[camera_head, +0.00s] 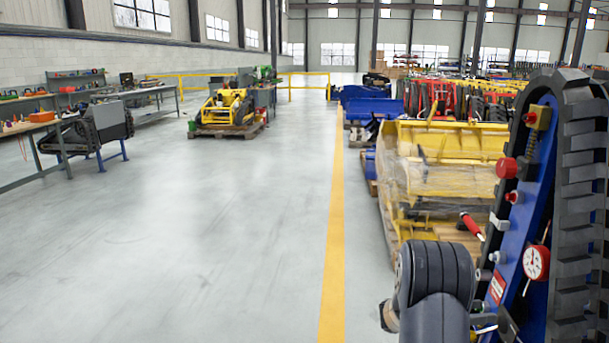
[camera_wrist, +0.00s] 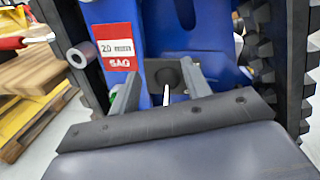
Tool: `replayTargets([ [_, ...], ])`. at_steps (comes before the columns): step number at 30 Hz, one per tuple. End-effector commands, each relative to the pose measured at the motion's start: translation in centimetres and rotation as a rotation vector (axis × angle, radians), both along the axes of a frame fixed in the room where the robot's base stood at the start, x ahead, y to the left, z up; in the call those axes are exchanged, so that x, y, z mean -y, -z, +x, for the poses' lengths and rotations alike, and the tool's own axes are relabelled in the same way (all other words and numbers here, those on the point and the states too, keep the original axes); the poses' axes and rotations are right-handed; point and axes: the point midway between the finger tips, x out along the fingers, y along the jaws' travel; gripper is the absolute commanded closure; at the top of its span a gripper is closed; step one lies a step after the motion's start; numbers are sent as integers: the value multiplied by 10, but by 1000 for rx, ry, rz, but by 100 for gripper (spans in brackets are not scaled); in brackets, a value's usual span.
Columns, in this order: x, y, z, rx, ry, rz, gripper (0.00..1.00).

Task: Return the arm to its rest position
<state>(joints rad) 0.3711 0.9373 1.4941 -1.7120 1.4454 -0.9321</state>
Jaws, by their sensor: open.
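My arm reaches in from the bottom of the head view, close to a tracked carrier with a blue side frame (camera_head: 530,215) and a black rubber track (camera_head: 575,200). In the wrist view my gripper (camera_wrist: 160,85) is open, its two grey fingers apart and pointing at the blue frame (camera_wrist: 155,30). A dark round recess (camera_wrist: 167,76) and a thin white rod (camera_wrist: 166,96) show between the fingers. I cannot tell whether the fingers touch anything. A red "20 mm SAG" label (camera_wrist: 115,56) is on the frame. A dial gauge (camera_head: 536,262) and red knobs (camera_head: 507,168) sit on it.
A wrapped yellow attachment (camera_head: 440,160) on a pallet stands left of the carrier. A red-handled tool (camera_head: 471,226) is near my arm. The floor left of the yellow line (camera_head: 335,220) is open. Workbenches (camera_head: 35,127) and a yellow machine (camera_head: 228,108) stand at the left.

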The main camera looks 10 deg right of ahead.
Motion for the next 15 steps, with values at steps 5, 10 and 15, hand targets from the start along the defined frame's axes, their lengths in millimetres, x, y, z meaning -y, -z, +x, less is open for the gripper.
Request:
replayTargets([
  [5, -32, 0, 8, 0, -5, -2, 55],
  [10, -63, 0, 13, -1, -5, -2, 55],
  [15, -87, 0, 17, -1, -3, -3, 55],
])
